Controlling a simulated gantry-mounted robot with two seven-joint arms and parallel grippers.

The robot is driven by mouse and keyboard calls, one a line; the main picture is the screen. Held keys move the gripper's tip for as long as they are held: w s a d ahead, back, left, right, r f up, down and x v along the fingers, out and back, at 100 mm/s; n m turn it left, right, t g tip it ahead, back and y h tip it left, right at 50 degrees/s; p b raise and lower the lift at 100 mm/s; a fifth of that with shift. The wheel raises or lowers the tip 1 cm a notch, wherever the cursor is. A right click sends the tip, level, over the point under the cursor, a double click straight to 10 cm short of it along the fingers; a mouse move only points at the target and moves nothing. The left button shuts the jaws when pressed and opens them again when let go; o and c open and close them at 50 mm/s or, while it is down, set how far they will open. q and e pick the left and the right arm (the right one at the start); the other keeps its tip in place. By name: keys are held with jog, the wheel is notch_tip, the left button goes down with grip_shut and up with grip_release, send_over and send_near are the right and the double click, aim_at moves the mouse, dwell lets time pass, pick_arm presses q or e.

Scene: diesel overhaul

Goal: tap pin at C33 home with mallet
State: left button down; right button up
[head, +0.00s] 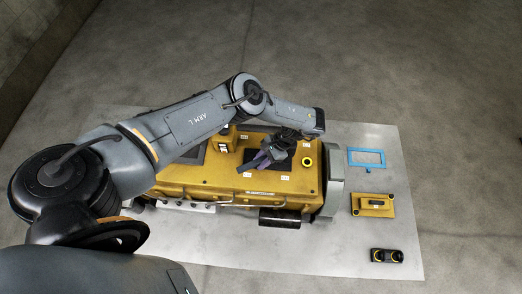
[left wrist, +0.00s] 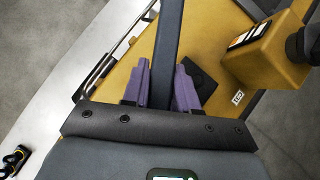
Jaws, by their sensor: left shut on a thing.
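My left gripper (head: 262,160) is above the top of the yellow engine block (head: 200,178). In the left wrist view its purple fingers (left wrist: 160,88) are shut on a dark straight bar, which looks like the handle of the mallet (left wrist: 168,40). The bar runs out of the top of that picture, so the mallet's head is not seen there. Several small white labels sit on the block, too small to read, so I cannot pick out C33 or its pin. My right gripper is not in view.
A yellow ring (head: 307,162) sits on the block's right part, near a grey flange (head: 334,185). On the pale table (head: 330,250) lie a blue frame (head: 367,157), a yellow plate (head: 373,205) and a black part with yellow rings (head: 387,255). A yellow housing (left wrist: 265,52) rises beside the gripper.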

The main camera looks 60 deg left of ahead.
pick_arm(q)
jog(key=shift+w+a+r, duration=0.1)
jog(key=shift+w+r, duration=0.05)
jog(key=shift+r, duration=0.1)
jog(key=shift+s, duration=0.2)
jog(key=shift+f, duration=0.1)
dwell(0.4)
notch_tip(320, 180, down, 8)
jog(key=b, duration=0.7)
jog(key=shift+s+a+r, duration=0.1)
jog(key=shift+r, duration=0.15)
jog(key=shift+r+p, duration=0.4)
jog(key=shift+p, duration=0.15)
notch_tip(320, 180, up, 7)
jog(key=p, duration=0.7)
jog(key=shift+r, duration=0.15)
jog(key=shift+r, duration=0.1)
